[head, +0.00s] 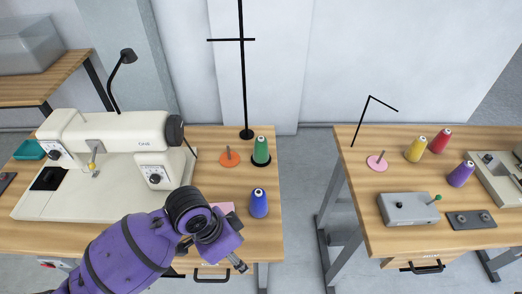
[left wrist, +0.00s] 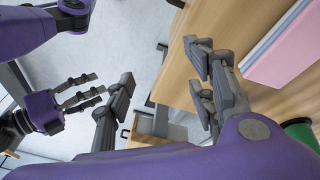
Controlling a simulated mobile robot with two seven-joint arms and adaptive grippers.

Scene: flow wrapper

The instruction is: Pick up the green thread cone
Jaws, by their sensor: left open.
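The green thread cone (head: 261,149) stands upright on a dark base near the back right of the left table. My left gripper (head: 238,263) is at the table's front edge in the head view, well in front of the cone and apart from it. In the left wrist view its fingers (left wrist: 160,98) are spread, with nothing between them. A green piece (left wrist: 302,134) shows at the lower right there; I cannot tell whether it is the cone. My right gripper (left wrist: 85,92) shows at the left of that view, its fingers apart and empty.
A blue cone (head: 259,204) stands in front of the green one, and an orange disc (head: 229,159) lies left of it. A black pole (head: 243,90) rises behind. The sewing machine (head: 115,135) fills the left. A gap separates the right table (head: 375,230). A pink block (left wrist: 285,50) lies near my left fingers.

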